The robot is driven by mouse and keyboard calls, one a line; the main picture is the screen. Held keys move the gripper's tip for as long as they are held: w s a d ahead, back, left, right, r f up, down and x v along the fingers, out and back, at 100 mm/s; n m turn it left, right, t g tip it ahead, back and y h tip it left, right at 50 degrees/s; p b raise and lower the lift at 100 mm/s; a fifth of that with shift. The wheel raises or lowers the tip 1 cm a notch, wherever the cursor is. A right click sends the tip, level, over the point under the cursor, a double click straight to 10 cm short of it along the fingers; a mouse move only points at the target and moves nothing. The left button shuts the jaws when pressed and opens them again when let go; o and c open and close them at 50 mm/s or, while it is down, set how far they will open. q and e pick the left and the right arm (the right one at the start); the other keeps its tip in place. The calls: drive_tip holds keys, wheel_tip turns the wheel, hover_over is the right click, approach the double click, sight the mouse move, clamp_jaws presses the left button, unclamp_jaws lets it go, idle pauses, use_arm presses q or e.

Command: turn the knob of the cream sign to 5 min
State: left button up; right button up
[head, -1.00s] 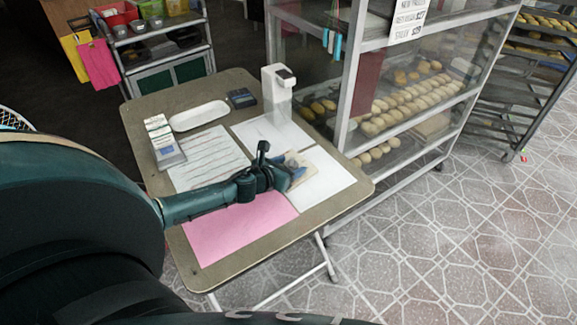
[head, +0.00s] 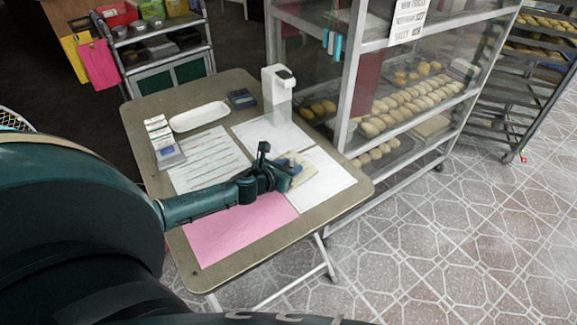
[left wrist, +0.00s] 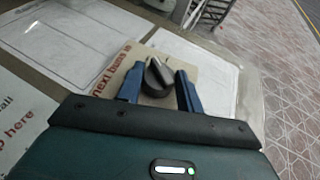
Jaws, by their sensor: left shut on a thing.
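My left gripper is shut on the knob. In the head view my left gripper (head: 287,172) is over the sign (head: 303,177) and covers much of it, so the knob and its setting cannot be read there. My right gripper is not in view.
A bread rack (head: 355,100) stands close to the right.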

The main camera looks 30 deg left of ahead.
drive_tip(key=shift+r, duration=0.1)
use_arm(q)
drive_tip(key=shift+d+r+n+y+p, duration=0.1)
drive_tip(key=shift+d+n+y+p, duration=0.2)
drive_tip(key=shift+n+y, duration=0.45)
drive_tip(key=n+y+p, duration=0.1)
drive_tip(key=n+y, duration=0.1)
drive_tip(key=y, duration=0.1)
drive_tip(key=shift+g, duration=0.4)
drive_tip(key=n+y, duration=0.1)
drive_tip(key=n+g+y, duration=0.1)
drive_tip(key=shift+w+d+n+p, duration=0.15)
drive_tip(key=shift+d+n+p, duration=0.05)
drive_tip(key=shift+n+p, duration=0.15)
drive_tip(key=shift+w+n+g+y, duration=0.1)
drive_tip(key=shift+n+g+y, duration=0.7)
drive_tip(key=shift+n+y, duration=0.55)
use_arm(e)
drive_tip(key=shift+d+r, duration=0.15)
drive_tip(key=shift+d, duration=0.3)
use_arm(q)
drive_tip(key=o, duration=1)
